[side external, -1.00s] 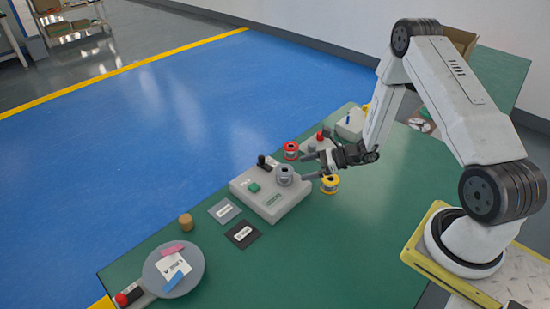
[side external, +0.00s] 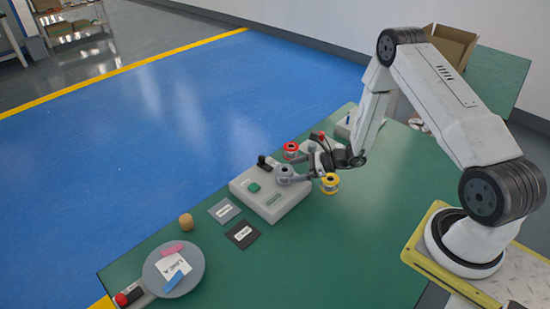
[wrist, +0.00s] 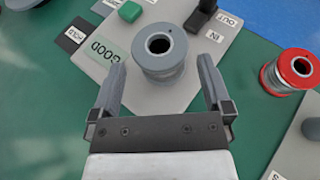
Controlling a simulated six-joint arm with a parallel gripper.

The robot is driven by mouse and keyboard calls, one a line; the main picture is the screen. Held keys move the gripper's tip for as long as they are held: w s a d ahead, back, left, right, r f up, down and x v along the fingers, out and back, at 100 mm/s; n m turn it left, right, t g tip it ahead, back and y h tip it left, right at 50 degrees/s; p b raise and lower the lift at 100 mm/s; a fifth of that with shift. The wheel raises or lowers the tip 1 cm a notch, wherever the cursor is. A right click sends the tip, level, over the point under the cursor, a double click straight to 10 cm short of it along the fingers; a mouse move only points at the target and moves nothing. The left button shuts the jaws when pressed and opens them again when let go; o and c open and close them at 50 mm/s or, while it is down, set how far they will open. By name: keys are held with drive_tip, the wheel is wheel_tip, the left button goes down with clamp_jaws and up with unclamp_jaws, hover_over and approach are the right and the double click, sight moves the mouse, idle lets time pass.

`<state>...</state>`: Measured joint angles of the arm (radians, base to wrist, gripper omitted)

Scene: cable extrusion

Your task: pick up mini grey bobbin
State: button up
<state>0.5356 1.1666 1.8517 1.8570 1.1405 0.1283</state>
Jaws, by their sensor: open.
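The mini grey bobbin (side external: 285,173) stands upright on the right part of a light grey control box (side external: 272,208). In the wrist view the bobbin (wrist: 159,52) shows its round top flange and dark centre hole. My gripper (side external: 292,169) is open, with its fingers pointing at the bobbin. In the wrist view my gripper (wrist: 160,72) has one finger on each side of the bobbin's near side, with gaps visible left and right. The fingertips reach about the near half of the bobbin. I cannot tell whether either finger touches it.
A red bobbin (side external: 290,150) and a yellow bobbin (side external: 329,183) stand near my gripper. The box carries a green button (wrist: 130,11) and a black lever (wrist: 202,15). A grey round tray (side external: 190,252) lies at the front left. Green table is clear at the front right.

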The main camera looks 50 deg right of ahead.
sight(285, 167)
drive_tip(key=shift+x, duration=2.1)
drive_tip(key=shift+d, duration=0.1)
drive_tip(key=c, duration=1.1)
drive_tip(key=shift+c, duration=0.2)
drive_tip(key=shift+r, duration=0.15)
drive_tip(key=shift+r, duration=1.1)
drive_tip(key=s+a+r, duration=0.1)
drive_tip(key=s+r, duration=0.9)
drive_tip(key=s, duration=0.4)
drive_tip(key=shift+a+r, duration=0.25)
